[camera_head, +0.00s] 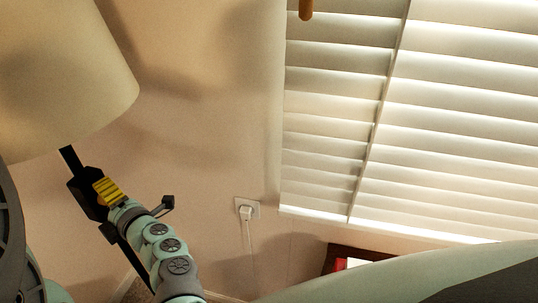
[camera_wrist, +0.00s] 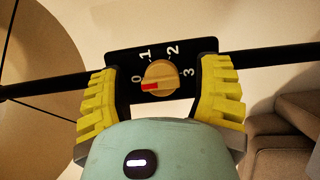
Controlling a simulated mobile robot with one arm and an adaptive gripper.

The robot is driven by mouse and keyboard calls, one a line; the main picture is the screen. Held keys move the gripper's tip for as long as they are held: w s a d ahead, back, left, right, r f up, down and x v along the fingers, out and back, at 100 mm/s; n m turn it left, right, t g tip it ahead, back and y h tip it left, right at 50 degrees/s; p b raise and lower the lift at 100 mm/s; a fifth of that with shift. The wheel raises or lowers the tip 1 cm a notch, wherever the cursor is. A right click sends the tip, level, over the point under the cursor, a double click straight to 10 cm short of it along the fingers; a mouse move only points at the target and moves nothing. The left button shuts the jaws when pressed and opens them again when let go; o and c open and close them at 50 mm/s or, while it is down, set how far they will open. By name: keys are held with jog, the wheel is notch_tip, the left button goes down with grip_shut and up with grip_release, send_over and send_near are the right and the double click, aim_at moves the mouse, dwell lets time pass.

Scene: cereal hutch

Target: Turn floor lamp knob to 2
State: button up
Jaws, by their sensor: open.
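The floor lamp has a cream shade (camera_head: 65,80) at the upper left of the head view, above a black control box (camera_head: 84,190) on a thin black pole. In the wrist view, the black box (camera_wrist: 120,58) carries a round tan knob (camera_wrist: 162,72) with white marks 0, 1, 2 and 3 around it. The knob's red mark is at its lower left, on the side of the 0. My gripper (camera_wrist: 158,75) is open, its yellow ridged fingers either side of the knob, apparently apart from it. It also shows in the head view (camera_head: 107,190), right by the box.
A wall outlet with a plug (camera_head: 246,211) and cord is right of my arm. White window blinds (camera_head: 430,120) fill the right side. A dark wooden piece with something red (camera_head: 341,263) stands low. A brown sofa (camera_wrist: 285,130) shows at the right of the wrist view.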

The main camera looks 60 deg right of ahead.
grip_shut()
dwell(0.6)
